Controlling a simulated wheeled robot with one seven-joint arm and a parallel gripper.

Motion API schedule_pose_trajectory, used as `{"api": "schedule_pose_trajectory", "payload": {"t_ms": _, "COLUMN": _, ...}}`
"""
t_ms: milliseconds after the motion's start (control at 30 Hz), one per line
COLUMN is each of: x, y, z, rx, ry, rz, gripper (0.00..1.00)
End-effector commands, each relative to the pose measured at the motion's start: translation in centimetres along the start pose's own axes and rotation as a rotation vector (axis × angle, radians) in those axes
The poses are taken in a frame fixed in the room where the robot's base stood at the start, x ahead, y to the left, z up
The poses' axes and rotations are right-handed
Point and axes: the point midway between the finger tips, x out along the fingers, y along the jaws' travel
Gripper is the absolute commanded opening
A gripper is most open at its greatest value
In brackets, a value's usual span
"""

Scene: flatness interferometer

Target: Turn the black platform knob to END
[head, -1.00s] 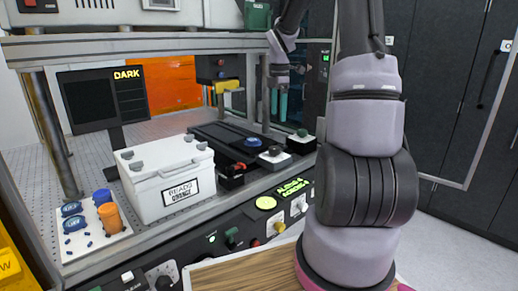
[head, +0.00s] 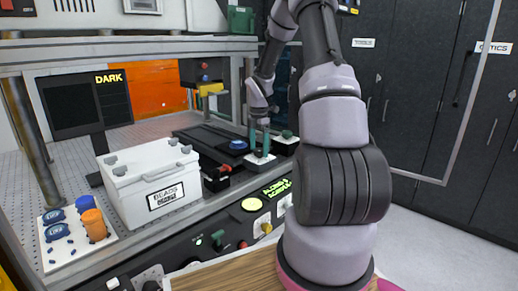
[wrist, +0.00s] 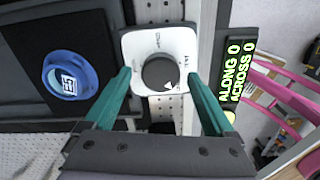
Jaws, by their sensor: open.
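The black platform knob (wrist: 158,72) is a round dial on a white plate (wrist: 135,45) in the wrist view. A small white pointer mark shows on its lower right edge. Lettering stands on the plate above it and to its right, too small to read surely. My gripper (wrist: 159,75) is open, with one teal finger on each side of the knob and a gap on both sides. In the head view, my gripper (head: 259,143) points down over the white plate (head: 262,160), and the fingers hide most of the knob. I cannot tell how high the fingertips are.
A blue lens-like disc (wrist: 69,78) lies on a black block left of the knob. A lit ALONG/ACROSS display (wrist: 238,72) is to the right. In the head view, a white box (head: 150,185) and a screen reading DARK (head: 85,103) stand left; another knob plate (head: 287,143) is beside my gripper.

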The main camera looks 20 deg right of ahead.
Motion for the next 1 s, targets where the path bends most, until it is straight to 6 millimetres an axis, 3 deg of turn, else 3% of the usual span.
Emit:
{"api": "schedule_pose_trajectory", "payload": {"t_ms": 300, "x": 0.38, "y": 0.0, "z": 0.01, "rx": 0.001, "ry": 0.0, "rz": 0.001, "gripper": 0.89}}
{"api": "schedule_pose_trajectory", "payload": {"t_ms": 333, "x": 0.38, "y": 0.0, "z": 0.01, "rx": 0.001, "ry": 0.0, "rz": 0.001, "gripper": 0.85}}
{"api": "schedule_pose_trajectory", "payload": {"t_ms": 500, "x": 0.37, "y": -0.01, "z": 0.02, "rx": 0.001, "ry": 0.0, "rz": 0.001, "gripper": 0.2}}
{"api": "schedule_pose_trajectory", "payload": {"t_ms": 567, "x": 0.36, "y": -0.01, "z": 0.02, "rx": 0.001, "ry": 0.0, "rz": 0.001, "gripper": 0.03}}
{"api": "schedule_pose_trajectory", "payload": {"t_ms": 1000, "x": 0.34, "y": 0.02, "z": 0.07, "rx": 0.107, "ry": -0.001, "rz": 0.001, "gripper": 0.04}}
